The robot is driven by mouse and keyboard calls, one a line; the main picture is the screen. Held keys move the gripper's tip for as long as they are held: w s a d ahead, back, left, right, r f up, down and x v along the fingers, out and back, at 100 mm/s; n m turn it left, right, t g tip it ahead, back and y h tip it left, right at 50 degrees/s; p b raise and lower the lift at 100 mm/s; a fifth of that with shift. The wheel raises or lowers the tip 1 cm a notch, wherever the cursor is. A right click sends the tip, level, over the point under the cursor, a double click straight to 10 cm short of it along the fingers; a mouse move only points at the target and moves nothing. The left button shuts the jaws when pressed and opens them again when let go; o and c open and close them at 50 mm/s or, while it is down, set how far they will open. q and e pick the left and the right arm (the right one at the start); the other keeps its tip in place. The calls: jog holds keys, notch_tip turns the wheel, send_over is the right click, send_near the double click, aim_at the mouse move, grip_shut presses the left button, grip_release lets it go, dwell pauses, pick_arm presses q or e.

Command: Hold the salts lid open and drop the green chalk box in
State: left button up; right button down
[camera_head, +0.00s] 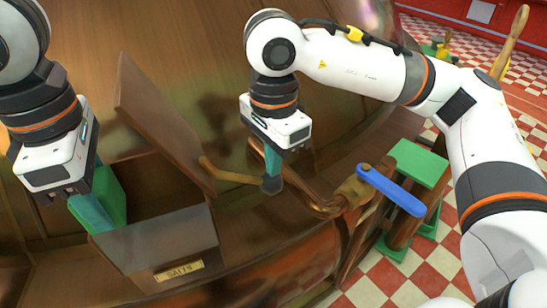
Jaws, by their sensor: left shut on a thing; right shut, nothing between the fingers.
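The salts box (165,240) has a front plate labelled "SALTS" and a dark open inside. Its wooden lid (155,115) stands raised, tilted up. A brown bar (232,177) runs from the lid's right edge toward my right gripper (271,185). That gripper is shut with nothing between its fingers; its tips are at the bar's end, apparently touching it. My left gripper (92,213) is shut on the green chalk box (114,196), at the left side of the salts box opening. Whether the chalk box is inside or above the rim is hard to tell.
A curved copper kettle (300,265) and pipes are in front and right. A blue lever (390,190) and a green-topped stand (418,163) are at the right. Red and white tiled floor (390,280) lies beyond.

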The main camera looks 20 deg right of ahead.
pick_arm(q)
jog(key=w, duration=0.9)
jog(key=shift+w, duration=0.25)
jog(key=o, duration=1.3)
jog(key=shift+d+f, duration=0.1)
jog(key=shift+d, duration=0.05)
jog(key=shift+o, duration=0.4)
jog(key=o, duration=0.4)
jog(key=shift+c, duration=0.2)
jog(key=s+r, duration=0.3)
jog(key=s, duration=1.7)
jog(key=shift+a, duration=0.3)
notch_tip(320, 180, up, 11)
jog(key=p, duration=1)
jog(key=shift+f+p, duration=0.15)
jog(key=shift+p, duration=0.2)
pick_arm(e)
notch_tip(320, 180, up, 16)
